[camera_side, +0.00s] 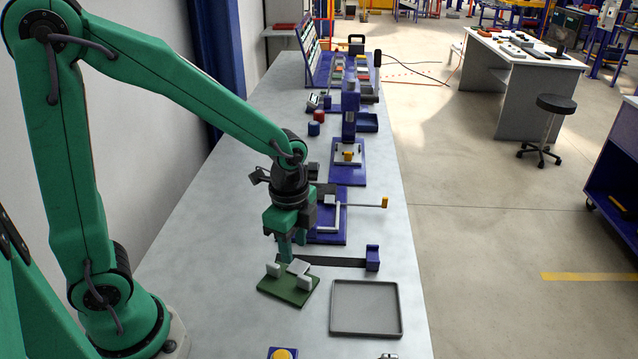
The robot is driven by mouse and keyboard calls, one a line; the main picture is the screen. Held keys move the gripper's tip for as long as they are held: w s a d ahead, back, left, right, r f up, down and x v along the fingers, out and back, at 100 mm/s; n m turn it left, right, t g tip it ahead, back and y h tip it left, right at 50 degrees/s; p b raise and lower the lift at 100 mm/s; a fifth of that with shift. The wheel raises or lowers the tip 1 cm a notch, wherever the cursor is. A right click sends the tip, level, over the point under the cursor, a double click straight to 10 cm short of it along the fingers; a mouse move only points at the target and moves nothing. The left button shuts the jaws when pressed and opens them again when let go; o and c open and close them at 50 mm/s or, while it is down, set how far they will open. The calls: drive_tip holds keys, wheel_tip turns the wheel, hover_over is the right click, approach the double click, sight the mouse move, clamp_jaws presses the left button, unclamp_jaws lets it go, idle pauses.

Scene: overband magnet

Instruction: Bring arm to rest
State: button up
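My arm is green and reaches from the lower left out over the long grey bench (200,250). My gripper (287,258) points down just above and behind a green plate (288,297) that carries light grey blocks. The fingertips are small and partly overlap each other in this view, so I cannot tell whether they are open or touch anything. The dark wrist sits above the gripper and hides part of a blue fixture behind it.
A shallow grey tray (366,308) lies to the right of the green plate. A dark strip (335,262) runs to a blue block (372,258). Behind stands a blue fixture with a yellow-knobbed lever (384,202). More blue stations (349,110) line the bench.

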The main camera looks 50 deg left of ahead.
drive_tip(key=s+a+r+n+t, duration=0.2)
drive_tip(key=s+r+n, duration=0.2)
drive_tip(key=r+n, duration=0.2)
drive_tip(key=s+a+r+n+t, duration=0.3)
drive_tip(key=s+r+n, duration=0.2)
drive_tip(key=r+n, duration=0.2)
drive_tip(key=shift+r+n, duration=0.3)
drive_tip(key=shift+r, duration=0.35)
